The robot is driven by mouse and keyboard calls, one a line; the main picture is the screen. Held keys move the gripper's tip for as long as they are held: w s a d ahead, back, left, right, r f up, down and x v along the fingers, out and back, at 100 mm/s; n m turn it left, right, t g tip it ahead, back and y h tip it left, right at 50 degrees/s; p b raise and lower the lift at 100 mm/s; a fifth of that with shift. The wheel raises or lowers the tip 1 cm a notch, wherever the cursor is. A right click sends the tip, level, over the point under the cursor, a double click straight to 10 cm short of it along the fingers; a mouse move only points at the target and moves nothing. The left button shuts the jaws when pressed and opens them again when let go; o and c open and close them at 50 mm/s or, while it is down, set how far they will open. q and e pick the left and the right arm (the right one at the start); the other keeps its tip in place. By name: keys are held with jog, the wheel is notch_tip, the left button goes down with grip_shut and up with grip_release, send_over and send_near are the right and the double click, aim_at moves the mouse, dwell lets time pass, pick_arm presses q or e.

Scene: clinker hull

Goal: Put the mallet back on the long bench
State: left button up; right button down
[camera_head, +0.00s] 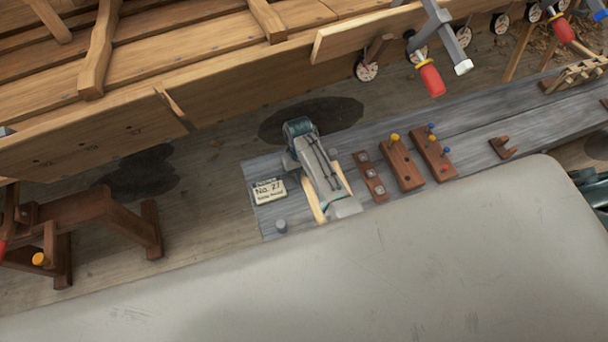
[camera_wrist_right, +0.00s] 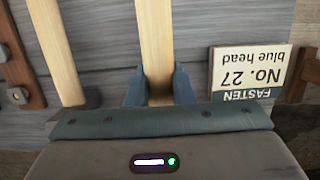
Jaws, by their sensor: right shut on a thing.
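My right gripper (camera_head: 298,168) is over the near-left end of the long grey bench (camera_head: 470,127). In the right wrist view its jaws (camera_wrist_right: 157,88) are shut on a pale wooden handle (camera_wrist_right: 156,35), which I take for the mallet (camera_head: 310,195). Its head is not clear in either view. I cannot tell whether the handle touches the bench. A second pale wooden bar (camera_wrist_right: 56,50) lies beside it, apart from the jaws; it also shows in the head view (camera_head: 343,172).
A "No. 27" label card (camera_head: 268,191) is left of the gripper. Dark wooden blocks with coloured pegs (camera_head: 402,163) stand to its right. The wooden hull (camera_head: 210,75) overhangs behind, with red-handled clamps (camera_head: 431,79). A brown trestle (camera_head: 85,217) is at left.

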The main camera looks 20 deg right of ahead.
pick_arm(q)
jog(key=shift+f, duration=0.15)
pick_arm(e)
jog(key=shift+f, duration=0.45)
jog(key=c, duration=1.2)
grip_release()
jog(key=p+v, duration=0.3)
jog(key=shift+s+r, duration=0.15)
jog(key=shift+s, duration=0.15)
jog(key=p+v, duration=0.2)
jog(key=p, duration=0.1)
jog(key=s+p+v, duration=0.1)
jog(key=p+v, duration=0.2)
jog(key=shift+s, duration=0.1)
pick_arm(q)
jog(key=s+r, duration=0.3)
jog(key=r, duration=0.4)
jog(key=shift+r, duration=0.35)
